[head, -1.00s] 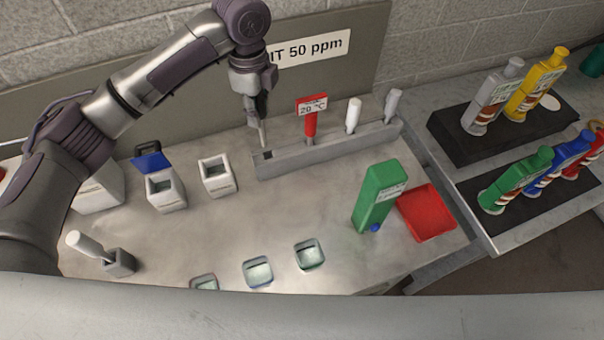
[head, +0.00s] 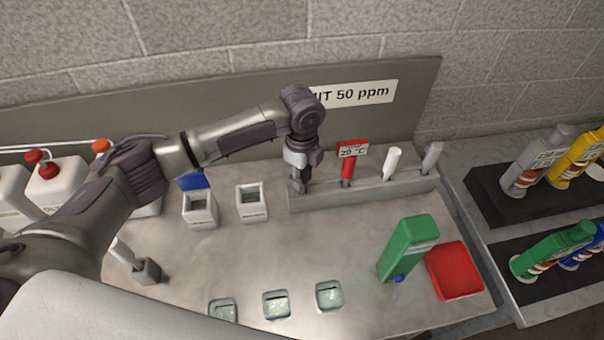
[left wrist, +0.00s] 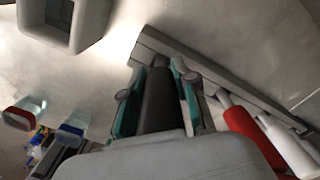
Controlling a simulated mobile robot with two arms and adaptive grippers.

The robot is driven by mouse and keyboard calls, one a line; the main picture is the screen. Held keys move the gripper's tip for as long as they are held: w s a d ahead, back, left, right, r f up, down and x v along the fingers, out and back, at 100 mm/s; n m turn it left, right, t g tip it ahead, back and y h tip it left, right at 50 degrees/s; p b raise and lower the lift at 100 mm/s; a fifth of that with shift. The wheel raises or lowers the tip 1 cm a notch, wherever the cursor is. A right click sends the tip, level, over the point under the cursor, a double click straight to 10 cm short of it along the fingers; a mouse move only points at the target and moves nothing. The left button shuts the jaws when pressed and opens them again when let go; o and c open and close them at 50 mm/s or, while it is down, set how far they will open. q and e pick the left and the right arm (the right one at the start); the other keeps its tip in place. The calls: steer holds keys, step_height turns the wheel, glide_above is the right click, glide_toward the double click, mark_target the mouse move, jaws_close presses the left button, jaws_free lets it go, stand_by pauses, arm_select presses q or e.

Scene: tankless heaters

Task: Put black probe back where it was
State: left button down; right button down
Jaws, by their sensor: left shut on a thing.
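My left gripper (head: 299,184) is low at the left end of the grey probe rack (head: 365,192). In the left wrist view its teal-lined fingers (left wrist: 157,105) are shut on the black probe (left wrist: 158,100). The probe's lower end is hidden, so I cannot tell how deep it sits in the rack's left slot. The rack also shows in the left wrist view (left wrist: 215,72). A red probe with a 20 °C display (head: 349,162), a white probe (head: 392,163) and a grey probe (head: 432,157) stand in the rack to the right. My right gripper is not in view.
Two white open-topped containers (head: 201,212) (head: 252,204) stand left of the rack. A green device (head: 407,248) stands beside a red tray (head: 454,270). Small glass dishes (head: 329,295) lie at the front. Bottles (head: 540,160) stand on the right bench. The counter's middle is clear.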

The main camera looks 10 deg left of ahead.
arm_select(q)
steer(key=shift+f, duration=0.1)
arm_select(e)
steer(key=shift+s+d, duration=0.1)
arm_select(q)
steer(key=c, duration=0.9)
jaws_free()
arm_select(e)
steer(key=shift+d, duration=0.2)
arm_select(q)
step_height(320, 180, up, 11)
steer(key=b, duration=0.2)
steer(key=shift+b, duration=0.35)
steer(key=shift+r, duration=0.65)
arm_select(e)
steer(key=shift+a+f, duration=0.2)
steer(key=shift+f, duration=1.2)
